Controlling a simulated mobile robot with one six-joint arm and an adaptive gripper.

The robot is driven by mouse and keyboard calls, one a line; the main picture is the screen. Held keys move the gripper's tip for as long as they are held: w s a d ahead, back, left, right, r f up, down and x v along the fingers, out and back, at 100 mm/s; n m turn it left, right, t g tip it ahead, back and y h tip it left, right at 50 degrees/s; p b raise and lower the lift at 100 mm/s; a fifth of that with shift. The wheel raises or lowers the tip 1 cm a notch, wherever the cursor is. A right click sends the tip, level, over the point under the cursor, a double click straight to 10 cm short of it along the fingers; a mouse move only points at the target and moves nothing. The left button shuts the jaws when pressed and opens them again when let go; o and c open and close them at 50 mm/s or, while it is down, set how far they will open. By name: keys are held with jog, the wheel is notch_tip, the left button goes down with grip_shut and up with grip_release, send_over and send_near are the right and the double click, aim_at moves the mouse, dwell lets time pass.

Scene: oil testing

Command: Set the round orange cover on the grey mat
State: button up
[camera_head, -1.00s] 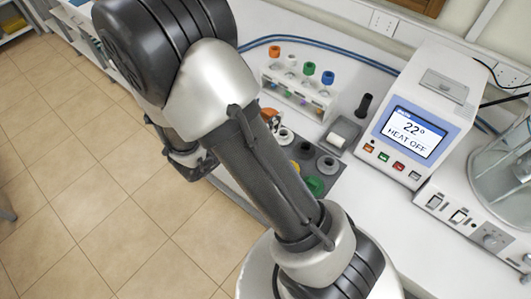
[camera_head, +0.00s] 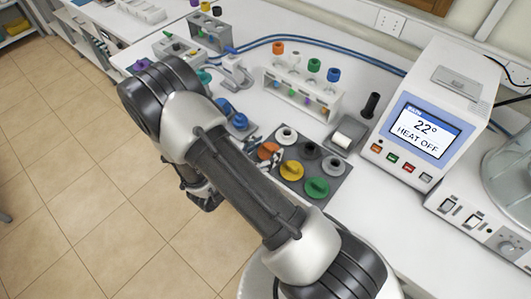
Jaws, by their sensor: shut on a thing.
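The round orange cover (camera_head: 266,150) shows just beyond my forearm, over the left corner of the grey mat (camera_head: 335,187). My gripper (camera_head: 275,158) is mostly hidden behind my arm; a small part of its fingers shows at the cover, and it is shut on the cover. I cannot tell whether the cover touches the mat. On the mat stand a white cover (camera_head: 286,135), a dark grey one (camera_head: 309,150), a lighter grey one (camera_head: 333,166), a yellow one (camera_head: 291,170) and a green one (camera_head: 317,187).
A white rack (camera_head: 300,95) with several capped tubes stands behind the mat. A small grey tray (camera_head: 342,136), a black upright piece (camera_head: 370,105) and the heater box (camera_head: 415,135) are to the right. Blue parts (camera_head: 232,113) lie to the left.

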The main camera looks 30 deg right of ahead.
jog(key=shift+f, duration=0.45)
jog(key=shift+f, duration=0.2)
jog(key=o, duration=1)
